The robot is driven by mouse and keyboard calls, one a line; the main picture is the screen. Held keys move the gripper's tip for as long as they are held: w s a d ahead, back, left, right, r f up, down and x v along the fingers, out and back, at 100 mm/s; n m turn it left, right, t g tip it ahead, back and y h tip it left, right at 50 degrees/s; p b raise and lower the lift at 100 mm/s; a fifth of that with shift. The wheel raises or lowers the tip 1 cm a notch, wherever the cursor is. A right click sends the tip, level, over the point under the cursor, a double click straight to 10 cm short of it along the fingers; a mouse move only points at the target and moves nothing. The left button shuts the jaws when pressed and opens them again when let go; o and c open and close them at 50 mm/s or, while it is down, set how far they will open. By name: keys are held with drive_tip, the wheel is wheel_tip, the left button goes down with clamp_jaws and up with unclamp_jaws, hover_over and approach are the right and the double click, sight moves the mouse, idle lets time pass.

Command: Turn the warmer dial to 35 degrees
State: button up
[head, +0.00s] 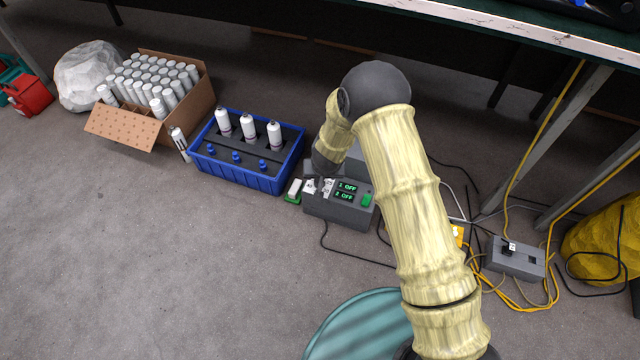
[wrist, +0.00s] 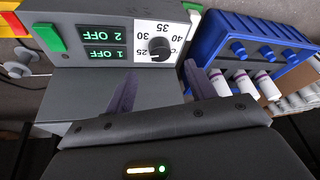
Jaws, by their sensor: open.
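The warmer is a grey box (head: 340,212) on the floor with two green displays reading "1 OFF" and "2 OFF". In the wrist view its front (wrist: 85,14) appears upside down. The warmer dial (wrist: 158,48) is a black knob on a white scale marked 25, 30, 35 and 40; its exact pointer setting is too small to read surely. My gripper (wrist: 160,90) is open and empty, its two fingers spread on either side of the dial in the picture, apparently short of it. In the head view my gripper (head: 322,184) is over the warmer's left part and hides the dial.
A green switch (head: 367,200) is on the warmer's right. A blue crate (head: 233,178) with white bottles stands to the left, near a cardboard box (head: 120,132) of white tubes. A grey socket box (head: 517,258) and cables lie right. The floor in front is mostly clear.

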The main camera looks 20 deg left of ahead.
drive_tip(key=b+x, duration=0.3)
drive_tip(key=x, duration=0.4)
drive_tip(key=shift+f, duration=0.1)
drive_tip(key=c, duration=1)
